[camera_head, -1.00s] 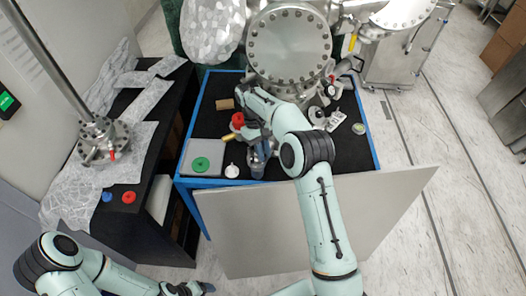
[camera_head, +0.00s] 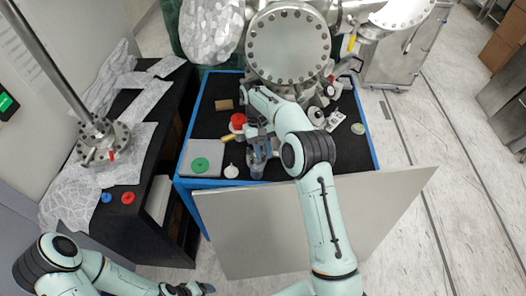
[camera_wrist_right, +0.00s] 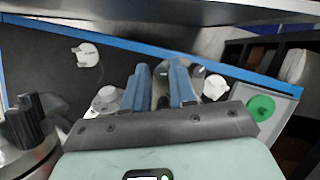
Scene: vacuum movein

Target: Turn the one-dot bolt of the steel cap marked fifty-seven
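My right gripper (camera_head: 262,160) is low over the black worktop in the head view, among small steel parts that it partly hides. In the right wrist view its two blue fingers (camera_wrist_right: 160,75) stand apart, with part of a grey steel piece (camera_wrist_right: 160,72) showing between and behind them. I cannot tell whether they touch it. No number fifty-seven and no dot marks can be read, so I cannot tell which part is the named cap or where its one-dot bolt is. My left gripper (camera_head: 190,289) is at the bottom edge, far from the worktop; its fingers are unclear.
The worktop has a blue frame (camera_head: 185,160). A grey tray (camera_head: 190,150) holds a green disc (camera_head: 201,165); a white piece (camera_head: 231,171) sits beside it. A red round part (camera_head: 238,121) is left of the gripper. The large steel chamber (camera_head: 288,45) stands behind.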

